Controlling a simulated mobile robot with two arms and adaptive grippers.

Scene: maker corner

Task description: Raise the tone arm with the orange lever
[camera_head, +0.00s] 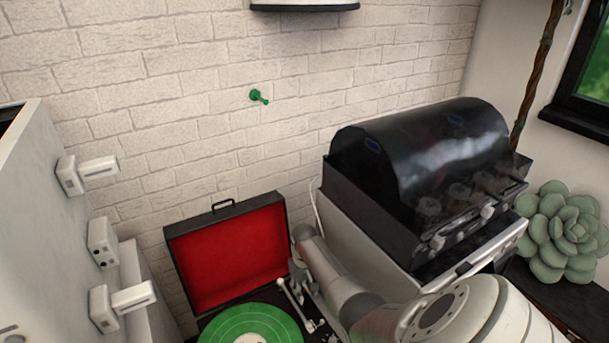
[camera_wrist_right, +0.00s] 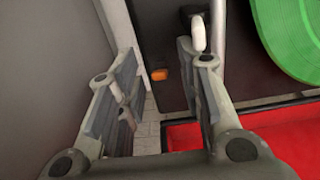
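The record player (camera_head: 174,257) stands open below the brick wall, with a red-lined lid and a green record (camera_head: 250,327). Its pale tone arm (camera_head: 291,301) lies at the record's right side. In the right wrist view, the small orange lever (camera_wrist_right: 160,74) shows on the dark deck, in the gap between my right gripper's fingers (camera_wrist_right: 160,92). The fingers are apart, with nothing held between them. A white part (camera_wrist_right: 197,34), probably of the tone arm, is beyond the right-hand finger. In the head view I cannot make out the lever. My left gripper is not in view.
A black-hooded machine (camera_head: 420,150) stands close to the right of the record player. A white panel with several white blocks (camera_head: 102,240) is at the left. A succulent (camera_head: 560,230) sits far right. A green peg (camera_head: 258,97) is on the wall.

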